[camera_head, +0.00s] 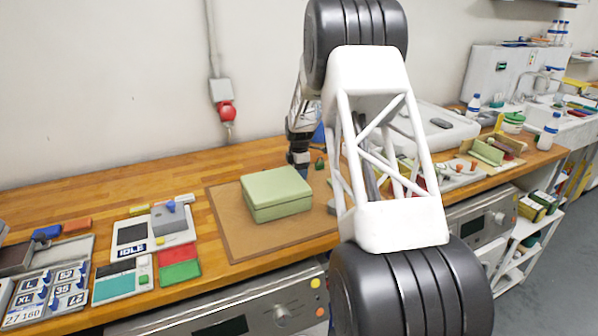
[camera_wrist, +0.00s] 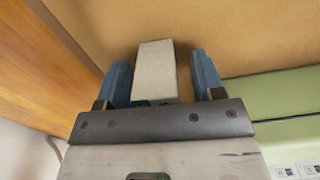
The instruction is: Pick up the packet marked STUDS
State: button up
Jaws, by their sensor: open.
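My gripper (camera_wrist: 161,64) is open in the wrist view, with its two blue fingers spread apart. A pale, oblong block-like thing (camera_wrist: 155,68) lies between the fingers over the brown mat, with a gap on either side. A bit of dark green shows at its near end. No lettering is readable on it, so I cannot tell whether it is the STUDS packet. In the head view my gripper (camera_head: 298,160) is low over the back of the mat, behind the green box, and partly hidden by my arm. I can read the word STUDS nowhere.
A closed green box (camera_head: 276,193) stands on the brown mat (camera_head: 228,232), just right of my gripper in the wrist view (camera_wrist: 290,92). A device marked IDLE (camera_head: 132,241), red and green pads (camera_head: 180,264) and a tray of size labels lie left.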

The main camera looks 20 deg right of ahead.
jog(key=shift+c, duration=0.4)
jog(key=c, duration=0.9)
jog(key=shift+r, duration=0.1)
jog(key=shift+r, duration=4.95)
